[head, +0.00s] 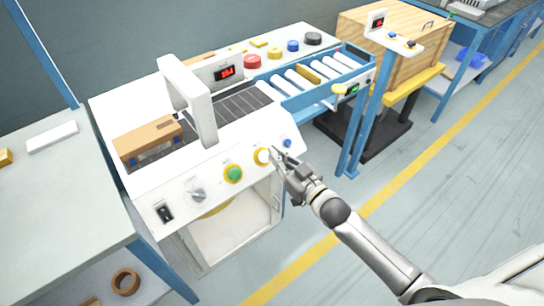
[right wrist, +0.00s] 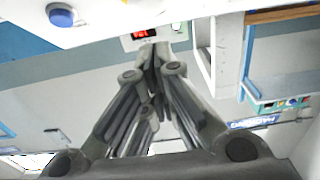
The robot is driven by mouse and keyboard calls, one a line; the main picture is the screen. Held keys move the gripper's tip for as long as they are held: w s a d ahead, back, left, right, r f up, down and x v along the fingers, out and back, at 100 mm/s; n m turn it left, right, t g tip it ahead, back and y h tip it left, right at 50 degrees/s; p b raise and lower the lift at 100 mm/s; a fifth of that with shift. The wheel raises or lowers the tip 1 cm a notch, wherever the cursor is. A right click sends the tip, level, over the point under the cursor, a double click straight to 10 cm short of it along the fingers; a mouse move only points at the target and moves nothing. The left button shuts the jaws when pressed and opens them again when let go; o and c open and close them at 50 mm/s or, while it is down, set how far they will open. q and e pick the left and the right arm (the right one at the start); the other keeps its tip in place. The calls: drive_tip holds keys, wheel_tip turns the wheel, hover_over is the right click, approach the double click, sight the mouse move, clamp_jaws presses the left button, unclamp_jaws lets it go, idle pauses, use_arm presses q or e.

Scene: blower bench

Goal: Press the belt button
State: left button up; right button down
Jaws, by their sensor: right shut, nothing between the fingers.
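The front panel (head: 219,185) of the white belt machine carries a white button with a yellow ring (head: 262,156), a green button with a yellow ring (head: 233,174), a small blue button (head: 287,143), a grey knob (head: 197,194) and a black switch (head: 164,212). No readable label shows which one is the belt button. My right gripper (head: 278,155) is shut and empty, its tips just right of the white button; contact cannot be told. In the right wrist view its fingers (right wrist: 154,58) meet, and a blue button (right wrist: 61,15) shows at the top left. My left gripper is out of view.
A cardboard box (head: 148,139) lies on the belt before a white arch (head: 190,100). A roller conveyor (head: 318,85) and a blue post (head: 372,115) stand right of the machine. A grey table (head: 60,190) is at left. The floor at right is clear.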

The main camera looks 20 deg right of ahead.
sight(264, 157)
drive_tip(key=shift+w+a+f, duration=0.2)
drive_tip(key=shift+w+f, duration=0.3)
drive_tip(key=shift+f, duration=0.15)
drive_tip(key=shift+w+a+f, duration=0.2)
drive_tip(key=shift+w+f, duration=0.3)
drive_tip(key=shift+f, duration=0.15)
